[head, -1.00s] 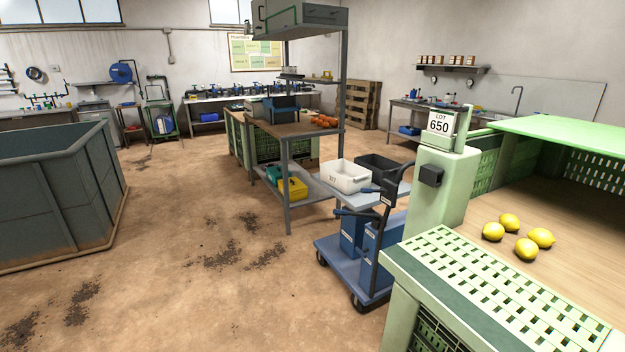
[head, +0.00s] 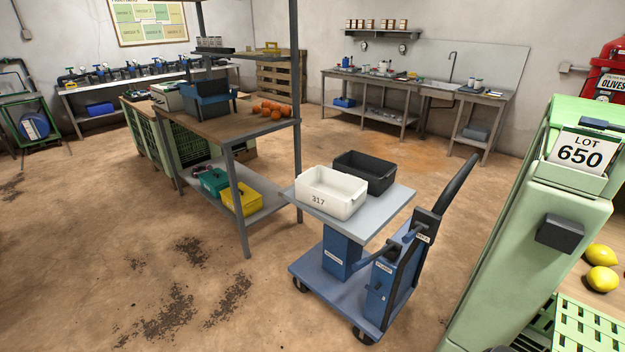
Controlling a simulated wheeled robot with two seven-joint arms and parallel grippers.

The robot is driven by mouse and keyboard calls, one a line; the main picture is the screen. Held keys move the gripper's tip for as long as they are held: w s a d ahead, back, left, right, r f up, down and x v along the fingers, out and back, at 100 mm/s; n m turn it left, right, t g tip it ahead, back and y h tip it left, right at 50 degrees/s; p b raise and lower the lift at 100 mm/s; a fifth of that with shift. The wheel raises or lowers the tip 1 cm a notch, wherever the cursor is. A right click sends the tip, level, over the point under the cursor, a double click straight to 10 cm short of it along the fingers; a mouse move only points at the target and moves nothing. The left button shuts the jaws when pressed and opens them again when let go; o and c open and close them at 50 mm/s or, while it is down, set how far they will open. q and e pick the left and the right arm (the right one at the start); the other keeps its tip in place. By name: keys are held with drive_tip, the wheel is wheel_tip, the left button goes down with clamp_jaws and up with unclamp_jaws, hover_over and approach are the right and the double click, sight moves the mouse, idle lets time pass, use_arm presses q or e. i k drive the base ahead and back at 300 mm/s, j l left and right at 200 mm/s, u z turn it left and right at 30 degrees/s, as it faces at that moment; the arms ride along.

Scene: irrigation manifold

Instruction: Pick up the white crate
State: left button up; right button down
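The white crate (head: 331,193) is an open box marked 317. It sits upright on the grey top plate (head: 378,212) of a blue wheeled cart (head: 326,288), at the plate's left side. A black crate (head: 364,172) stands right behind it on the same plate; whether the two touch I cannot tell. The inside of the white crate looks empty from here. Neither of my grippers shows in the head view.
A workbench (head: 225,129) with orange fruit and bins stands left of the cart. A green stand (head: 530,240) with a LOT 650 sign and lemons (head: 600,268) are close at the right. The brown floor (head: 110,240) to the left of the cart is open.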

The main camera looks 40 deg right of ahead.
sight(339, 194)
drive_tip(key=i+z, duration=0.15)
drive_tip(key=i, duration=0.45)
drive_tip(key=i+z, duration=0.15)
drive_tip(key=i, duration=0.4)
drive_tip(key=i+j+z, duration=0.15)
drive_tip(key=i, duration=0.4)
